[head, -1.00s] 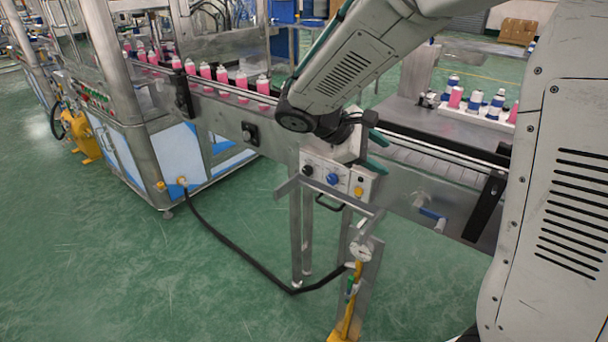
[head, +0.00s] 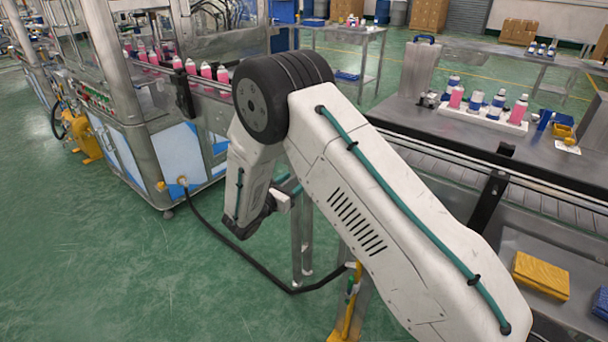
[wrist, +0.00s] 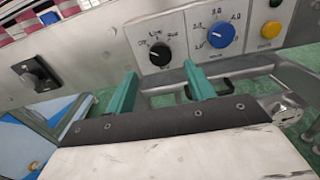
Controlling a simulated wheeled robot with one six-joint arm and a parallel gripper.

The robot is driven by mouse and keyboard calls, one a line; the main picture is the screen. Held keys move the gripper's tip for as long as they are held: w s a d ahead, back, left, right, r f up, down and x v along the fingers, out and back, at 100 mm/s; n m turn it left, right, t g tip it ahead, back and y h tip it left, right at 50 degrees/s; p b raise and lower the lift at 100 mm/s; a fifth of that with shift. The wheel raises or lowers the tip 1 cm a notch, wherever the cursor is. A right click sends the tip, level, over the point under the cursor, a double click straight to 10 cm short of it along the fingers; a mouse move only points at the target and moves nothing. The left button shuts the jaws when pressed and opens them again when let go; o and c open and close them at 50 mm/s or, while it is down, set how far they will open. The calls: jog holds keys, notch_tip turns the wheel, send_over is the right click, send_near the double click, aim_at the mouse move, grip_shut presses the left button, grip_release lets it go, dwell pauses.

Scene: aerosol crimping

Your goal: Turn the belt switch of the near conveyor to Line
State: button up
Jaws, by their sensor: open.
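The belt switch is a black rotary knob (wrist: 160,54) on a pale control panel (wrist: 186,62) in the wrist view. Small labels arc over it; one looks like "Line" at the top and one like "Off" at the left. Which one its pointer faces is too small to tell surely. My gripper (wrist: 160,84) is open, its two teal fingers apart and empty, reaching toward the panel just below the knob. The knob shows in the gap between the fingers, which look clear of it. In the head view my arm hides the panel, and my gripper (head: 288,188) is only partly visible.
Another black switch (wrist: 35,75) is on the conveyor side at left. A metal rail (wrist: 240,68) runs below the panel. A black hose (head: 235,245) crosses the green floor.

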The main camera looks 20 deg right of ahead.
jog(key=x, duration=0.5)
jog(key=shift+w+d, duration=0.25)
jog(key=shift+d, duration=0.1)
jog(key=c, duration=1)
